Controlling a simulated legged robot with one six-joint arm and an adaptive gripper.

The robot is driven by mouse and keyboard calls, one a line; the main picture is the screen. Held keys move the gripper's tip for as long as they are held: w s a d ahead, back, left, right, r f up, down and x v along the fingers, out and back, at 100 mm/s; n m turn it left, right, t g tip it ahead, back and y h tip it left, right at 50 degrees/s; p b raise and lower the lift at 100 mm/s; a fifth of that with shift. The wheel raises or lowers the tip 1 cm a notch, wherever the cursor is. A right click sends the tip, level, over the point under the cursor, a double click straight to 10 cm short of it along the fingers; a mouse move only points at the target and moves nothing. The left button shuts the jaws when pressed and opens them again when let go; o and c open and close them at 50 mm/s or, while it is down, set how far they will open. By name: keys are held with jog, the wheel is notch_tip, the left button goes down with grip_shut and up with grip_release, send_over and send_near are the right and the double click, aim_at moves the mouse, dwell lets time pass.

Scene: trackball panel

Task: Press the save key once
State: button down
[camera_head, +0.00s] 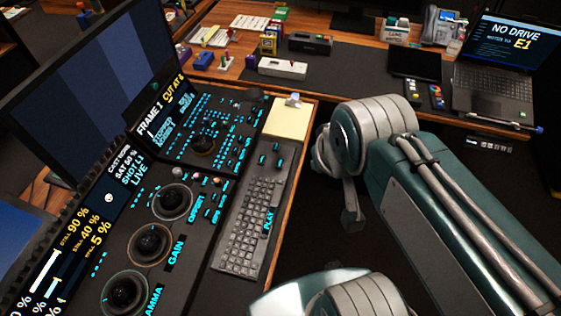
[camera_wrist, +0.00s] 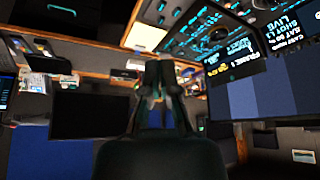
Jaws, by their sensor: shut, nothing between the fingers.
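The dark control panel (camera_head: 222,108) slopes across the left of the head view, with lit blue keys and three trackballs (camera_head: 149,243) in rings. I cannot make out which key is the save key; the small legends are too blurred. A grey keyboard (camera_head: 252,222) lies to the panel's right, with a lit PLAY label beside its keys. My gripper (camera_wrist: 157,72) shows in the wrist view, shut and empty, apart from the panel. In the head view my arm is right of the keyboard, and I cannot clearly make out the fingertips there.
A large monitor (camera_head: 95,75) stands behind the panel. A yellow notepad (camera_head: 288,118) lies at the panel's right end. The far desk holds a laptop (camera_head: 492,88) reading NO DRIVE, a phone (camera_head: 440,25) and small boxes. Dark open floor lies between the panel desk and my arm.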

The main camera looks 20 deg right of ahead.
jog(key=m+t+y, duration=0.1)
jog(key=m+y, duration=0.5)
jog(key=m, duration=1.3)
send_over(282, 162)
notch_tip(282, 162, down, 21)
jog(key=shift+f, duration=0.1)
jog(key=shift+f, duration=4.4)
jog(key=shift+f, duration=0.15)
